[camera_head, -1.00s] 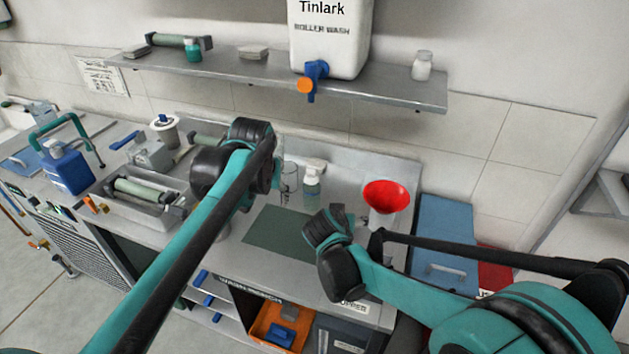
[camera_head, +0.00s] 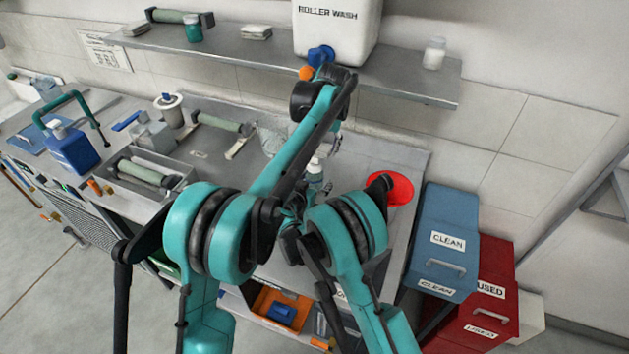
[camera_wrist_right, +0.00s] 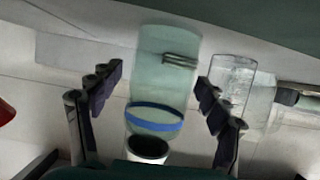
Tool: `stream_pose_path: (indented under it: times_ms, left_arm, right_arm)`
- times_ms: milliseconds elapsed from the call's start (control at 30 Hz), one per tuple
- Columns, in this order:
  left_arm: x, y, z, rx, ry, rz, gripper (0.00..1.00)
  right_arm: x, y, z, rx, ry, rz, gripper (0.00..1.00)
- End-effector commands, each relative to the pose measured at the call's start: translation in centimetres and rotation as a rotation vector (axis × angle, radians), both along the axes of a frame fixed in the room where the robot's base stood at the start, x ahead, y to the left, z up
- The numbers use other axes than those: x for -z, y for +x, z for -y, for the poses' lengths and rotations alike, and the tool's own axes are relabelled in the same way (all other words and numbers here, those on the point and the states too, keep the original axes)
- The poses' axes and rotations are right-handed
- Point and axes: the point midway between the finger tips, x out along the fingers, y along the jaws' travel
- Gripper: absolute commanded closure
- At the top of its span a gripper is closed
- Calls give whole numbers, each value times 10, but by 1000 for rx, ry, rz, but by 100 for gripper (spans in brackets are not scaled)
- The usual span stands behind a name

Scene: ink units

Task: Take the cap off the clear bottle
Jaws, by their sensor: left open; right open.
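The clear bottle (camera_head: 315,178) stands on the bench behind my crossed arms in the head view, its lower part hidden. In the right wrist view, the pale clear bottle (camera_wrist_right: 165,75) appears upside down, with a blue band and a white end with a dark oval; I cannot tell if that end is the cap. My right gripper (camera_wrist_right: 158,77) is open, its fingers on either side of the bottle, with gaps showing. My left gripper (camera_head: 335,132) is open near the bottle's top, mostly hidden by its own wrist; I cannot tell whether it touches.
A clear beaker (camera_wrist_right: 235,80) stands close beside the bottle. A red funnel (camera_head: 398,190) is to the bottle's right in the head view. A blue CLEAN bin (camera_head: 447,215) and red USED bin (camera_head: 490,265) are farther right. The shelf (camera_head: 415,85) with the white tank (camera_head: 340,35) overhangs behind.

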Motion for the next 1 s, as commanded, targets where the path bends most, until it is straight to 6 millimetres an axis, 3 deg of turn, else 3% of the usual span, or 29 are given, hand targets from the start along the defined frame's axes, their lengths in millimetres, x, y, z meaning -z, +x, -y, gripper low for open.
stream_pose_path:
  times_ms: [200, 533, 567, 833, 1000]
  left_arm:
    - [0, 0, 0, 0, 0, 1, 36]
    - [0, 0, 0, 0, 0, 1, 36]
    - [0, 0, 0, 0, 0, 1, 36]
    - [0, 0, 0, 0, 0, 1, 36]
    - [0, 0, 0, 0, 0, 1, 36]
  right_arm:
    - [9, 22, 10, 1, 0, 0, 24]
    - [11, 26, 11, 0, -1, 0, 24]
    - [11, 26, 11, 0, -1, 0, 26]
    - [11, 26, 11, 0, -1, 0, 98]
    - [11, 26, 11, 0, -1, 0, 100]
